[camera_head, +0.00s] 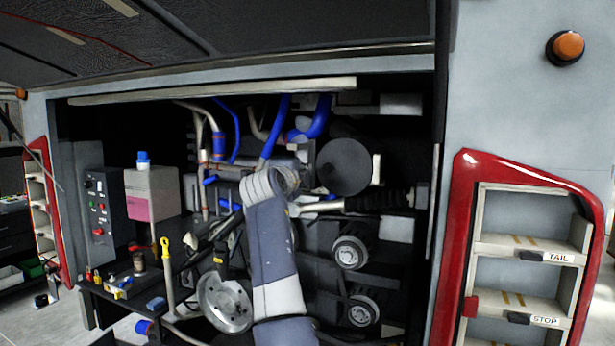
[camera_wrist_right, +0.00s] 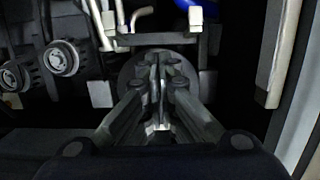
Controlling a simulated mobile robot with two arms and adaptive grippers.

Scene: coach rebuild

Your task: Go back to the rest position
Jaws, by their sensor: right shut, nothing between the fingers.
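My right arm rises from the bottom middle of the head view, in front of the open engine bay. Its wrist end, with the right gripper (camera_head: 290,181), is turned toward the engine, so the fingers are mostly hidden there. In the right wrist view the right gripper (camera_wrist_right: 158,68) is shut, its fingers together and empty. Behind the fingers is a dark round disc (camera_wrist_right: 132,68), also seen right of my wrist in the head view (camera_head: 345,166). I cannot tell the exact gap to the engine parts. My left gripper is not in view.
The bay holds blue hoses (camera_head: 317,117), pulleys (camera_head: 350,252) and a pink-filled tank (camera_head: 152,196). A ledge (camera_head: 125,300) with small tools is at lower left. A red-framed shelf (camera_head: 530,254) labelled TAIL and STOP stands right. A raised panel (camera_head: 290,30) overhangs.

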